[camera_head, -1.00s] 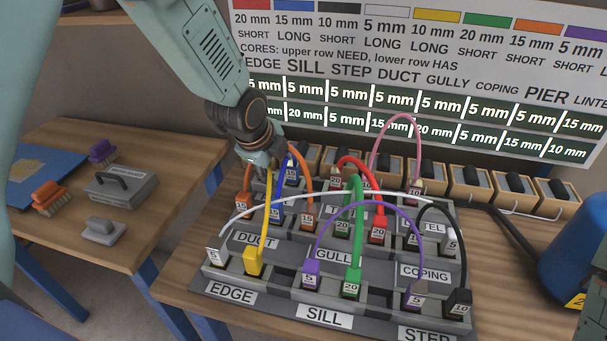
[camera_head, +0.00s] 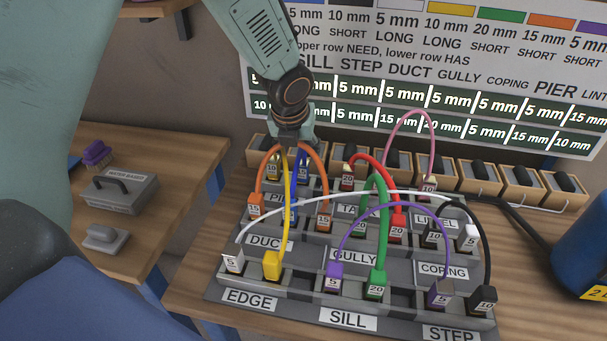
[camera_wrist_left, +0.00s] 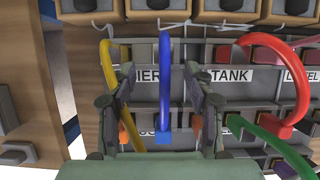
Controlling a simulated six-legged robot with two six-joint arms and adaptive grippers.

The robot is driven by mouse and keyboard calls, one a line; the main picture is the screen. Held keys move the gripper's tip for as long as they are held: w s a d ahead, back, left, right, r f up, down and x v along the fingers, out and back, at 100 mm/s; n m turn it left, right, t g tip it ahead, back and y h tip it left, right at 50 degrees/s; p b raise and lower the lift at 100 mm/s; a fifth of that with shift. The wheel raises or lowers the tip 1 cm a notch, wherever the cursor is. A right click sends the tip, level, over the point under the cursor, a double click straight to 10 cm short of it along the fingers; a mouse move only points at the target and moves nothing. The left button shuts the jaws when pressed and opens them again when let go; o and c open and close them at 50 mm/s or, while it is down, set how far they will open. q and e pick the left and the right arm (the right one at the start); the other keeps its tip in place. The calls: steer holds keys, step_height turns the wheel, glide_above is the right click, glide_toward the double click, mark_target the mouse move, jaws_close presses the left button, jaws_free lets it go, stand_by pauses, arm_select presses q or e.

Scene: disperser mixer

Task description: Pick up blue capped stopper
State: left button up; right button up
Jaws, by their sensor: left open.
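The blue capped stopper is a blue looped cord with blue end caps. In the head view its front cap (camera_head: 291,212) sits in the rack beside the yellow cord, and its far end (camera_head: 302,168) shows below my left gripper (camera_head: 293,138). The wrist view shows the blue loop (camera_wrist_left: 165,80) running upright between the two spread fingers of my left gripper (camera_wrist_left: 158,105), with a gap on each side. Its lower blue cap (camera_wrist_left: 164,139) shows between the finger bases. The left gripper is open. The right gripper is out of view.
The yellow (camera_head: 287,215) and orange (camera_head: 322,178) loops stand close around the blue one. Red (camera_head: 378,175), green (camera_head: 383,230), purple and pink loops fill the rest of the rack (camera_head: 250,300). Wooden boxes (camera_head: 480,182) line the back. A blue container (camera_head: 585,245) stands at right.

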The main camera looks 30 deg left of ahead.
mark_target(301, 165)
arm_select(q)
steer(key=shift+d+f, duration=0.1)
steer(key=shift+d, duration=0.05)
steer(key=b+x, duration=0.2)
steer(key=x, duration=0.4)
steer(key=shift+f, duration=0.35)
steer(key=shift+w+d+f, duration=0.15)
steer(key=shift+w+f, duration=0.1)
steer(key=shift+f, duration=0.2)
steer(key=shift+w+f, duration=0.15)
steer(key=shift+w, duration=0.05)
steer(key=shift+s, duration=0.15)
steer(key=c, duration=0.7)
jaws_close()
